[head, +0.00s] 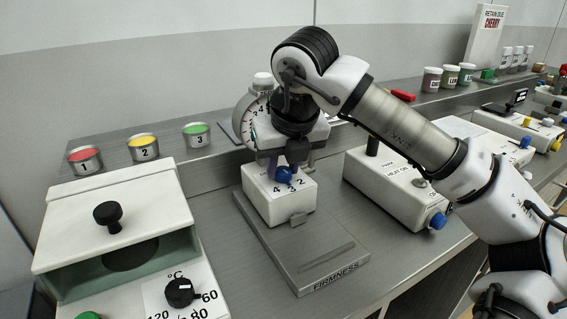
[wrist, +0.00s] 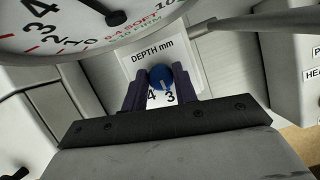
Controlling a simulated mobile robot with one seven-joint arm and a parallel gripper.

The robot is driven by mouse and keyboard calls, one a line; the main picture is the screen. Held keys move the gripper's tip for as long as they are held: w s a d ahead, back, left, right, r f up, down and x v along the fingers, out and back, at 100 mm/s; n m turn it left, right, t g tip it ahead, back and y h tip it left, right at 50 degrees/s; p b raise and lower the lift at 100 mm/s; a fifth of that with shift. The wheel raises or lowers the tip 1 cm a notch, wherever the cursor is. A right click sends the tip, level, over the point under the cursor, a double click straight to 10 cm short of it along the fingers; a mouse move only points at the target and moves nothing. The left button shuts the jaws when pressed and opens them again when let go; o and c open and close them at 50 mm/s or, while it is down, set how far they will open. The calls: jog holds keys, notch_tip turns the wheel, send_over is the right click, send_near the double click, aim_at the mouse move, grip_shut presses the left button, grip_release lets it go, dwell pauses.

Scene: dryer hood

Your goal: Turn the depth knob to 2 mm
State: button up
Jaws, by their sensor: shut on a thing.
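The depth knob is a small blue knob (head: 284,175) on the white front of the firmness tester (head: 262,200). The digits 4, 3 and 2 show below it in the head view. In the wrist view the blue knob (wrist: 160,75) sits under the "DEPTH mm" label, between the two dark fingers of my gripper (wrist: 161,86), which are shut on it. A pale mark on the knob's lower side seems to point toward the 3. The 4 and 3 are visible there; the 2 is not seen. My gripper (head: 290,166) comes down from above in the head view.
The round dial gauge (wrist: 75,22) is close to my gripper. A white box with a blue knob (head: 437,221) stands to the right, and a white box with black knobs (head: 107,215) to the left. Three coloured cans (head: 144,147) stand on the back ledge.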

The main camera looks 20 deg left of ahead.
jog(key=n+g+y, duration=0.1)
jog(key=n, duration=0.3)
jog(key=shift+w+n, duration=0.1)
jog(key=shift+n, duration=0.2)
jog(key=n+g, duration=0.1)
jog(key=n, duration=0.1)
jog(key=n+y+p, duration=0.1)
jog(key=n, duration=0.1)
jog(key=shift+n+g, duration=0.3)
jog(key=shift+g, duration=0.1)
jog(key=o, duration=1)
jog(key=shift+c, duration=0.2)
